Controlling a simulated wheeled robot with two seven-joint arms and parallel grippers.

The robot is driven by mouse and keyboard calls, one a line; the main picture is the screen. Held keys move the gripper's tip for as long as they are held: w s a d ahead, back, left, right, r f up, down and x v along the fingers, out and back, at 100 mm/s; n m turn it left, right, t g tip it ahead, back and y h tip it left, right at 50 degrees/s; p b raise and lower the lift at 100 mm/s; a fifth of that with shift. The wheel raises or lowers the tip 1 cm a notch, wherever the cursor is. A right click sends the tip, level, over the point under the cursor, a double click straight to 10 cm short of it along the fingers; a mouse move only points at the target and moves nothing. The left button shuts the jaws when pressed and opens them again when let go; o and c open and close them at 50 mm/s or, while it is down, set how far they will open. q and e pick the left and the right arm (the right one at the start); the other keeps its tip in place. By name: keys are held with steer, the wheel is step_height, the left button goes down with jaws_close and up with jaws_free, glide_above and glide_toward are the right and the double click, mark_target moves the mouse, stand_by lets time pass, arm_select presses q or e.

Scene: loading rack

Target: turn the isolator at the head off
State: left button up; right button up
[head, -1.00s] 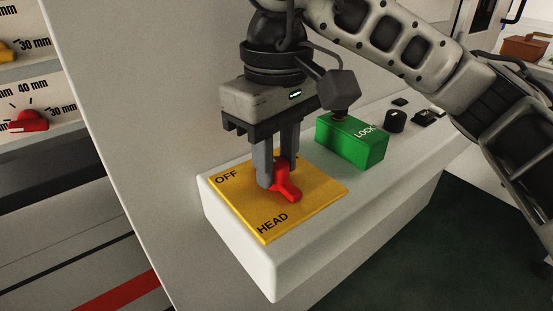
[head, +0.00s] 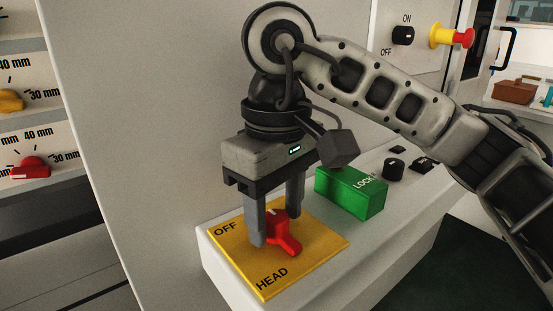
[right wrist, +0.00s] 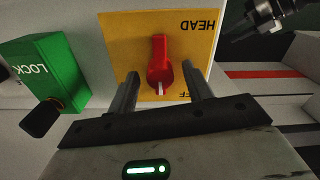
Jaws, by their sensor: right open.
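The isolator is a red handle (head: 281,229) on a yellow plate (head: 262,275) marked OFF and HEAD. Its arm points to the lower right in the head view, away from the OFF corner. A white mark is on its upper end. My right gripper (head: 275,232) is open above the plate, with one finger on either side of the handle. The right wrist view shows the red handle (right wrist: 160,65) between the spread fingers, with a visible gap on both sides. The OFF label is partly hidden there.
A green LOCK block (head: 350,193) stands just right of the plate on the same white box. A black knob (head: 393,169) is beyond it. A black ON/OFF switch (head: 403,36) and a red and yellow button (head: 452,37) are on the panel behind.

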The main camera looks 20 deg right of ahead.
step_height(320, 180, up, 9)
steer(key=p, duration=0.2)
steer(key=shift+f+p, duration=0.1)
steer(key=shift+p, duration=0.25)
step_height(320, 180, up, 6)
steer(key=p, duration=0.2)
glide_above(276, 215)
steer(key=shift+s+r, duration=0.1)
steer(key=shift+r, duration=0.5)
